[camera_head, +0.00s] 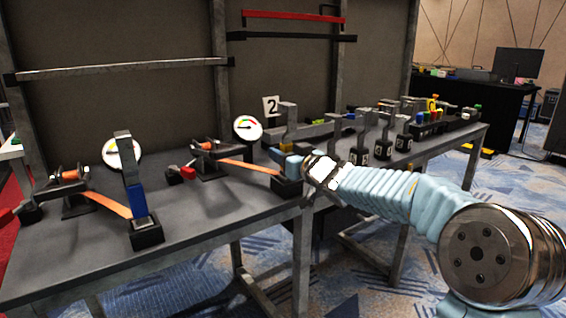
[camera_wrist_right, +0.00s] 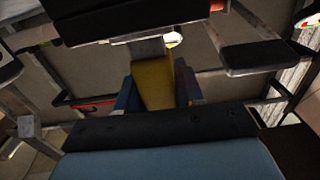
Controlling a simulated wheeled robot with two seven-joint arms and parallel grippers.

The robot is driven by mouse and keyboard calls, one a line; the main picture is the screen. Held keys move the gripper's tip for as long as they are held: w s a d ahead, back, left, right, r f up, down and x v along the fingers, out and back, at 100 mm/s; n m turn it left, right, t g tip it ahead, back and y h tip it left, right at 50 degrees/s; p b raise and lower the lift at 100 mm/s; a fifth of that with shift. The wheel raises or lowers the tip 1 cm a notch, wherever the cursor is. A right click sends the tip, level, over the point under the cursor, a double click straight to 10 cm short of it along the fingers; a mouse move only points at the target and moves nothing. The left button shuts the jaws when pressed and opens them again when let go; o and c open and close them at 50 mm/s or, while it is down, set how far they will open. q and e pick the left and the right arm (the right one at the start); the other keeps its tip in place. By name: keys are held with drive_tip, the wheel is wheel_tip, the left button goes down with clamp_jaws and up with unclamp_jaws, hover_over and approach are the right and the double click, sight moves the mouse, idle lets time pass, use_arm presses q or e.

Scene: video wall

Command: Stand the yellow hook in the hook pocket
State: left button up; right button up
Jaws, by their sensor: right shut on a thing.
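The yellow hook shows in the right wrist view (camera_wrist_right: 153,84) as a yellow grip with a grey end, between the blue fingers of my right gripper (camera_wrist_right: 158,92). In the head view this gripper (camera_head: 291,162) is at the bench's front edge, beside a grey upright bar (camera_head: 288,114) and above a black block (camera_head: 287,188). I cannot tell which block is the hook pocket, or whether the hook touches one. My left gripper is not in view.
A blue-gripped upright (camera_head: 136,196) stands in a black block (camera_head: 147,233) at the grey bench's (camera_head: 75,263) front left. Orange straps, two round gauges (camera_head: 247,128) and a number 2 sign (camera_head: 271,106) are behind. Several numbered tools crowd the bench's right side.

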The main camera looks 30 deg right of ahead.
drive_tip(key=shift+f, duration=0.3)
drive_tip(key=shift+f, duration=0.15)
drive_tip(key=o, duration=1)
drive_tip(key=shift+s+r, duration=0.2)
drive_tip(key=shift+s, duration=0.1)
drive_tip(key=s, duration=0.7)
drive_tip(key=s+d+p, duration=0.1)
drive_tip(key=s, duration=0.3)
drive_tip(key=shift+s, duration=0.2)
